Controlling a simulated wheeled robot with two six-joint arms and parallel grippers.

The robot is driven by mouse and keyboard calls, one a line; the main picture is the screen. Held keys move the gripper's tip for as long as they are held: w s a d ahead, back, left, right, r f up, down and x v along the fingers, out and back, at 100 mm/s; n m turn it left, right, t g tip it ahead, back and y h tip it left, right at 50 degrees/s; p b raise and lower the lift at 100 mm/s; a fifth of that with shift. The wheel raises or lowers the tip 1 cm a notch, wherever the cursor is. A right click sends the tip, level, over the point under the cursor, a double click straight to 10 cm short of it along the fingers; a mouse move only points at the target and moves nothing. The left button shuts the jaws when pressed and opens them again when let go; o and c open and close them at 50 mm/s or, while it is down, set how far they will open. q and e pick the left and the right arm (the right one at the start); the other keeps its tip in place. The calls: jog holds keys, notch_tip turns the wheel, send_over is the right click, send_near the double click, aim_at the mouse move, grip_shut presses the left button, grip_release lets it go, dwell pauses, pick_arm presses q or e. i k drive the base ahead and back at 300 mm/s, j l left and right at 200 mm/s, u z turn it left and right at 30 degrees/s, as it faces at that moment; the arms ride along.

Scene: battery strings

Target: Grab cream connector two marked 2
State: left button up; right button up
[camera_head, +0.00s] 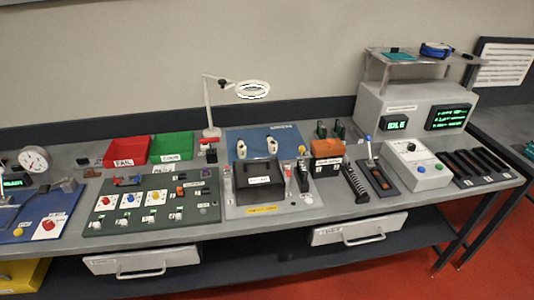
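Two upright cream-white pieces stand on the blue mat (284,133) at the back middle of the bench. One is the left cream piece (241,149), the other the right cream piece (272,146). Several small whitish pieces, such as one whitish piece (150,218), sit in the front row of the dark green panel (208,226). The markings on all of these are too small to read, so I cannot tell which is connector two. Neither of my grippers is in view.
A red bin (126,152) and green bin (171,147) stand at the back left, beside a magnifier lamp (209,119). A black box (259,180) sits in front of the blue mat. An orange-brown block (327,148) and a grey tester (411,107) stand to the right.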

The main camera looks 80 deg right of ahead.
aim_at(241, 146)
jog(key=z, duration=2.85)
